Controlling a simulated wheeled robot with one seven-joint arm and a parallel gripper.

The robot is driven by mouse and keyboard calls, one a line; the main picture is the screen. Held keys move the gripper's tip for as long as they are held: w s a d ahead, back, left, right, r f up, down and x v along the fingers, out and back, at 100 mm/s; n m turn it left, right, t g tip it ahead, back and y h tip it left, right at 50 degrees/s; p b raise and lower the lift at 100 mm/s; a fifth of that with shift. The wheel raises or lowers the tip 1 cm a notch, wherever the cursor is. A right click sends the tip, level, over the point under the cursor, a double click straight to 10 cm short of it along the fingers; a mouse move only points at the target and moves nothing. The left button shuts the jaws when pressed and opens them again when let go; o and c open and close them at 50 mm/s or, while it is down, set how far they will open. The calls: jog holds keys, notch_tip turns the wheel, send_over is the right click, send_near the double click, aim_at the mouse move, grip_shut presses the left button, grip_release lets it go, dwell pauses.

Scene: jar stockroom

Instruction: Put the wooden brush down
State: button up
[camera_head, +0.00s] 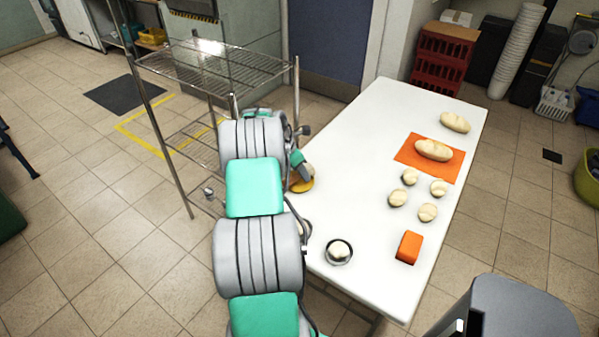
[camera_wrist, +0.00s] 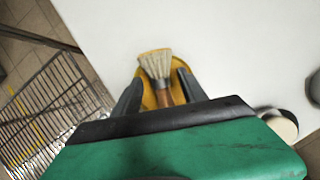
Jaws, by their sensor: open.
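The wooden brush (camera_wrist: 156,64) shows in the wrist view, with pale bristles pointing away from me and a brown handle running back under my wrist. It lies over a round yellow-orange piece (camera_wrist: 149,101) on the white table (camera_wrist: 225,45). My gripper (camera_wrist: 160,80) is open, with one dark finger on each side of the brush and gaps between. The handle's end is hidden. In the head view my gripper is mostly hidden by my arm at the table's left edge, beside the yellow piece (camera_head: 302,186); the brush cannot be made out clearly there.
A small metal bowl (camera_head: 328,257) holding a pale lump stands near the front left. An orange block (camera_head: 409,247), several dough balls (camera_head: 398,198), and loaves, one on an orange mat (camera_head: 408,154), occupy the right side. A wire rack (camera_head: 205,66) stands left. The table's middle is clear.

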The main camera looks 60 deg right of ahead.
aim_at(288, 178)
jog(key=v, duration=1.2)
jog(key=w+a+r+m+t, duration=0.1)
jog(key=w+a+r+m, duration=0.2)
jog(key=a, duration=0.5)
jog(key=w+a+r+t, duration=0.1)
jog(key=w+a+r, duration=0.1)
jog(key=w+a, duration=0.45)
jog(key=w+a+r+m+t, duration=0.1)
jog(key=w+a+r+m, duration=0.15)
jog(key=a, duration=0.75)
jog(key=s+a+m+t+y, duration=0.1)
jog(key=s+a+m+y, duration=0.1)
jog(key=a, duration=1.2)
jog(key=s+a+f+m+t+y, duration=0.1)
jog(key=s+a+m, duration=0.3)
jog(key=a, duration=1.1)
jog(key=shift+s+f+y, duration=0.25)
jog(key=shift+s+y, duration=0.15)
jog(key=shift+s, duration=0.7)
